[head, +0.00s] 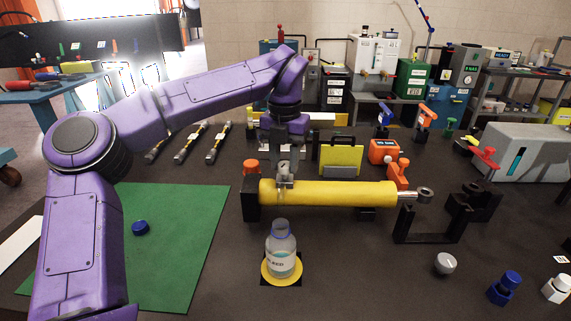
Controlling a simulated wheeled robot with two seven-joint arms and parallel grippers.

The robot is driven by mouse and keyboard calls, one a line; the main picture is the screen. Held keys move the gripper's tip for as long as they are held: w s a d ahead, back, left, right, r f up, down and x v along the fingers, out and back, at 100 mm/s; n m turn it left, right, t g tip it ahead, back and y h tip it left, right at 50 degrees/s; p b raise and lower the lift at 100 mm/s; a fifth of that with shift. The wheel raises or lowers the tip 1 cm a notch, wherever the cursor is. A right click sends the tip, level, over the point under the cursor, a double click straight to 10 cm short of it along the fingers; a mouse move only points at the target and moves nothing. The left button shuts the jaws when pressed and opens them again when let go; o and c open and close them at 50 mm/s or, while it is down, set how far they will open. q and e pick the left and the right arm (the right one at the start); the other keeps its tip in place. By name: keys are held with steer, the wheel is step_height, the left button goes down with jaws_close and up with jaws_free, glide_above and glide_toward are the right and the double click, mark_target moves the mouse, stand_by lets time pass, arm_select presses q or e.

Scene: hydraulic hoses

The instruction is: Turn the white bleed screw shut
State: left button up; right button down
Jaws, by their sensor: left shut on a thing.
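My left gripper (286,176) points down at the left part of the yellow cylinder (335,194). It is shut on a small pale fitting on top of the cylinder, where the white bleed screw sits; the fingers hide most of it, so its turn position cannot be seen. The yellow cylinder lies level on black supports, with its metal rod and eye (425,194) at the right end. A clear bottle with a blue neck (281,252) stands upright on a yellow round pad in front of the cylinder, below the gripper. My right gripper is out of view.
A green mat (185,215) with a blue cap (140,227) lies at left. An orange cap (251,166) is close behind the cylinder's left end. A grey knob (445,263), blue fitting (504,288) and white fitting (556,289) stand at front right. A black bracket (428,238) is by the rod.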

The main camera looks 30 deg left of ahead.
mark_target(286, 164)
arm_select(q)
steer(key=n+b, duration=0.1)
steer(key=n, duration=0.2)
steer(key=shift+b, duration=0.3)
steer(key=shift+r+n+b, duration=0.1)
steer(key=shift+n+b, duration=0.3)
steer(key=shift+n, duration=0.5)
steer(key=shift+a+r+n, duration=0.1)
steer(key=shift+n, duration=0.2)
steer(key=o, duration=0.9)
steer(key=shift+w, duration=0.1)
steer(key=shift+o, duration=0.7)
step_height(286, 164, up, 10)
steer(key=p, duration=0.2)
steer(key=shift+r+p, duration=0.15)
steer(key=shift+p, duration=0.25)
